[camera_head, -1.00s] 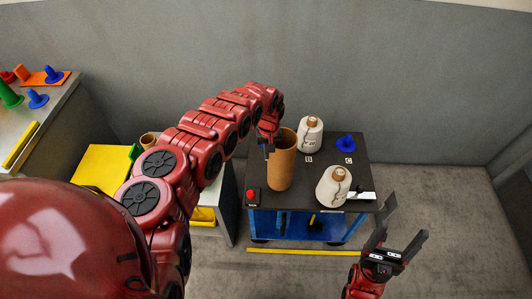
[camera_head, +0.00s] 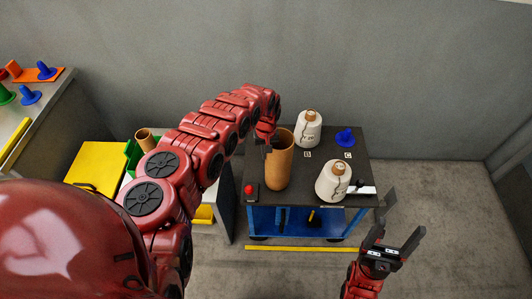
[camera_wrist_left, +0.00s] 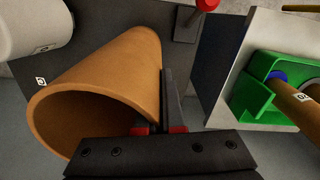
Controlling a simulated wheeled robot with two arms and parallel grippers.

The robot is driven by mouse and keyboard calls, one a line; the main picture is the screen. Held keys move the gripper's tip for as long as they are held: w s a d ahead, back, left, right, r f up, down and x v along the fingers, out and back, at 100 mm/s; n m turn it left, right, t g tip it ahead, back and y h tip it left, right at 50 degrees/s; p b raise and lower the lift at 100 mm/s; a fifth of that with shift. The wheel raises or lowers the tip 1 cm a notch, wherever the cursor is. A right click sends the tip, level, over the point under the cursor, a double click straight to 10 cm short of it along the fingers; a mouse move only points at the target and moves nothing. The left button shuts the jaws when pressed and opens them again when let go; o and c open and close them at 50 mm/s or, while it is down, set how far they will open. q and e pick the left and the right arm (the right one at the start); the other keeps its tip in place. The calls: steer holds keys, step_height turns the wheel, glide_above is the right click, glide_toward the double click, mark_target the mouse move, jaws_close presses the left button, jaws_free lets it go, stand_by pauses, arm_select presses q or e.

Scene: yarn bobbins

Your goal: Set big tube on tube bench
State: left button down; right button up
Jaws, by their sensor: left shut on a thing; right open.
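The big tube (camera_head: 279,160) is a brown cardboard cylinder, upright in the head view, over the left part of a dark-topped bench (camera_head: 300,198). I cannot tell whether its bottom touches the bench top. My left gripper (camera_head: 266,143) is shut on the tube's wall near its upper left rim. In the left wrist view the tube (camera_wrist_left: 105,75) shows its open end, and the left gripper (camera_wrist_left: 163,120) is at its right side; one finger is partly hidden. My right gripper (camera_head: 392,230) is open and empty, in front of the bench's right corner.
Two white yarn bobbins (camera_head: 308,130) (camera_head: 333,181) and a blue cone (camera_head: 345,138) stand on the dark bench. A red button (camera_head: 250,190) is at its front left corner. A bench with a yellow panel (camera_head: 98,168) and green holder (camera_head: 132,155) is to the left.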

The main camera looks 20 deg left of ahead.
arm_select(q)
steer(key=shift+f, duration=0.3)
steer(key=c, duration=1)
jaws_free()
steer(key=shift+o, duration=0.2)
step_height(320, 180, up, 9)
steer(key=shift+f+b, duration=0.2)
steer(key=shift+b, duration=1)
step_height(320, 180, up, 9)
steer(key=p, duration=0.5)
